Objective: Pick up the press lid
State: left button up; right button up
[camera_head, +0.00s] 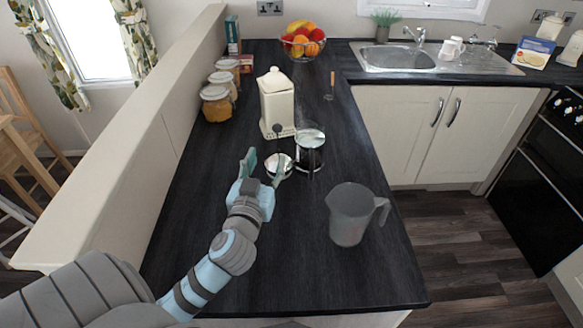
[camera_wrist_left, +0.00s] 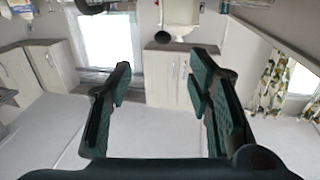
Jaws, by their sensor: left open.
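The press lid (camera_head: 272,161) shows in the head view as a small shiny silver disc on the dark counter. A dark round knob (camera_head: 277,129) shows just behind it, against the cream canister; a dark knob also shows in the left wrist view (camera_wrist_left: 163,39). My left gripper (camera_head: 266,159) is open with its fingers apart. Its right finger overlaps the lid in the head view, and I cannot tell whether they touch. Nothing is held between the fingers in the left wrist view (camera_wrist_left: 162,82). The glass press (camera_head: 311,151) stands just right of the lid. My right gripper is not in view.
The cream canister (camera_head: 276,101) stands behind the lid. A grey jug (camera_head: 349,214) stands near the front right edge. Several jars (camera_head: 216,103) line the left wall, and a fruit bowl (camera_head: 302,45) is at the back. The counter left of my gripper is clear.

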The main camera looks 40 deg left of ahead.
aim_at(276, 132)
pick_arm(q)
jog(key=x, duration=0.4)
jog(key=p+x, duration=0.1)
jog(key=x, duration=0.9)
jog(key=shift+a+f+p, duration=0.2)
jog(key=shift+a+p, duration=0.1)
jog(key=shift+p, duration=0.05)
grip_shut()
